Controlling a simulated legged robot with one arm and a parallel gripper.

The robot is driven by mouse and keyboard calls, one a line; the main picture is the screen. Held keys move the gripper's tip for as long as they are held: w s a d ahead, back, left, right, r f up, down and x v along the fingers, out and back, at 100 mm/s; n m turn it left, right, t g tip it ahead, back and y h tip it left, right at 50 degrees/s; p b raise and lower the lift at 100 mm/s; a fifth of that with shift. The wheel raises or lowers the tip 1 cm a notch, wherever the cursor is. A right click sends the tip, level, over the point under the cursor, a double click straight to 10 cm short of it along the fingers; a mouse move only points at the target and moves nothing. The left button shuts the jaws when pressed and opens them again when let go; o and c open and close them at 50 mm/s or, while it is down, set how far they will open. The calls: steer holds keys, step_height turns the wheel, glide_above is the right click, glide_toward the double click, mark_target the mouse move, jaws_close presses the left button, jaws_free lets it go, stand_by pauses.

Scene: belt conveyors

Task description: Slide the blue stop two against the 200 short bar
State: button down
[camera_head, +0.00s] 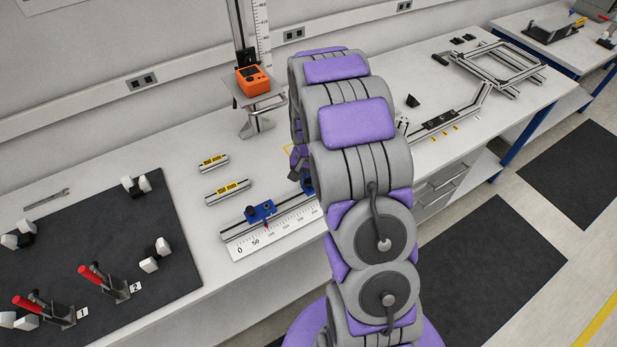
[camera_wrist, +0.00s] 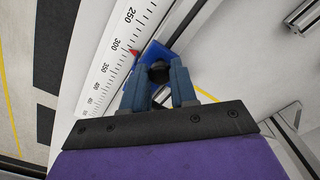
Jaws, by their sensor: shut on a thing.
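A scale rail (camera_head: 275,232) lies on the bench, with one blue stop (camera_head: 261,211) near its low-number end. A second blue stop (camera_head: 307,187) is partly hidden behind my arm; it also shows in the wrist view (camera_wrist: 152,52), its red pointer near the 300 mark. My gripper (camera_wrist: 158,78) is over this second stop, its fingers shut on the stop's black knob (camera_wrist: 158,72). Two silver bars with yellow labels, an upper one (camera_head: 213,163) and a lower one (camera_head: 228,191), lie on the bench behind the rail. Their labels are too small to read.
A dark mat (camera_head: 110,240) with red-handled clamps (camera_head: 105,281) and white-and-black blocks lies at the left. An orange device (camera_head: 253,80) on a stand is behind the rail. A metal frame (camera_head: 500,65) stands on the right part of the bench. Bench around the silver bars is clear.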

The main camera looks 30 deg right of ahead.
steer(key=shift+w+a, duration=0.1)
steer(key=shift+w, duration=0.05)
steer(key=shift+d+r+p, duration=0.15)
steer(key=shift+d+p, duration=0.2)
steer(key=shift+d, duration=0.15)
steer(key=c, duration=1.3)
jaws_free()
steer(key=shift+w, duration=0.1)
steer(key=o, duration=0.4)
steer(key=shift+d, duration=0.15)
step_height(320, 180, up, 17)
steer(key=p, duration=0.1)
